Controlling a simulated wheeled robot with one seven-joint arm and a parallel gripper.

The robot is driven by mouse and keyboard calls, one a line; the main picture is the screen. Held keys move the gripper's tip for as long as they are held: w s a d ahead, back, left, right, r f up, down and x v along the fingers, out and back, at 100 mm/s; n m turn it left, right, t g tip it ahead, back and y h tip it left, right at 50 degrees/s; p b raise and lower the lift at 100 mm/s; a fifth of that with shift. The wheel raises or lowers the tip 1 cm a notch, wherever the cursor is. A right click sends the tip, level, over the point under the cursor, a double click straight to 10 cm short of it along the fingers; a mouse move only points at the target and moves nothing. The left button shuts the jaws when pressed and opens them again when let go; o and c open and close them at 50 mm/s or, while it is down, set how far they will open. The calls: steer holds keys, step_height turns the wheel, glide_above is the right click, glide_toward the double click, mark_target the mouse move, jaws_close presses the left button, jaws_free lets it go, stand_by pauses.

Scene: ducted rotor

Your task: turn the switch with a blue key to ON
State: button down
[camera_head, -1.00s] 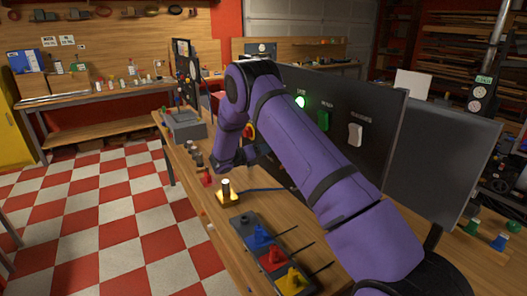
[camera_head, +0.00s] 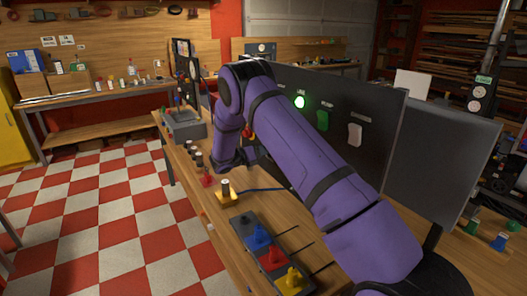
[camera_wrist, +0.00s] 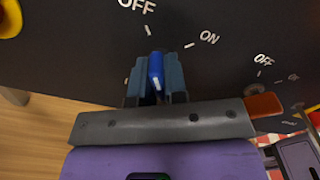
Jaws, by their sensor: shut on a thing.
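In the wrist view, my gripper (camera_wrist: 157,76) is shut on the blue key (camera_wrist: 156,68), with one finger on each side of it. The key is at the dark switch panel (camera_wrist: 80,50). Its upper end lies near the tick below the OFF label (camera_wrist: 137,5). The ON label (camera_wrist: 209,38) with its tick is to the upper right of the key. The switch face behind the key is mostly hidden by the fingers. In the head view, my gripper and the key are hidden behind my purple arm.
A second OFF label (camera_wrist: 264,60) is to the right on the panel, above an orange-red part (camera_wrist: 263,105). A yellow part (camera_wrist: 10,18) is at the upper left. In the head view, blue, red and yellow pieces stand in a dark tray (camera_head: 240,222) on the bench.

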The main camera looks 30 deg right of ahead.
steer(key=m, duration=0.7)
steer(key=shift+w, duration=0.1)
steer(key=m, duration=0.3)
steer(key=shift+m, duration=2.1)
steer(key=c, duration=1.2)
jaws_free()
steer(key=shift+o, duration=0.2)
steer(key=shift+a, duration=0.15)
steer(key=a, duration=1)
steer(key=shift+a, duration=0.3)
